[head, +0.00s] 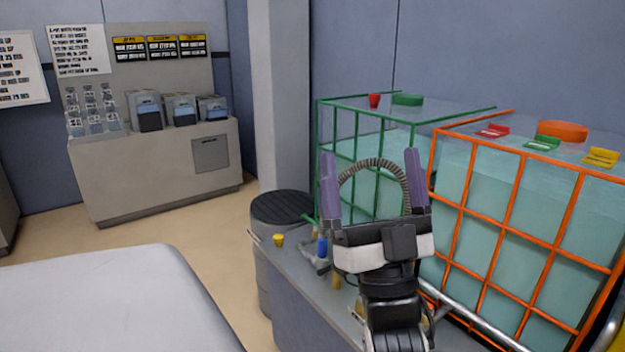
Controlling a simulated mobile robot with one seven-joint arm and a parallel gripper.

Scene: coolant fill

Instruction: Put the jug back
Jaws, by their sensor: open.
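No jug stands out clearly in the head view. Several small grey containers with blue fronts (181,109) stand on the far counter (150,172) at the left, and I cannot tell whether any of them is a jug. My gripper (371,162) is open, its two purple fingers pointing up and spread apart, with nothing gripped. It is in front of the green-framed tank (360,150) and left of the orange-framed tank (500,220), far from the counter. A ribbed hose (375,163) arches between the fingers in the picture. My arm hides part of the bench (300,305) below.
Clear bottles (92,110) stand at the counter's left end. A dark-lidded drum (282,208) stands beside the bench. A yellow cap (278,240) and a blue-handled fitting (322,246) are on the bench. Floor (200,235) is open between the counter and a pale surface (110,305).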

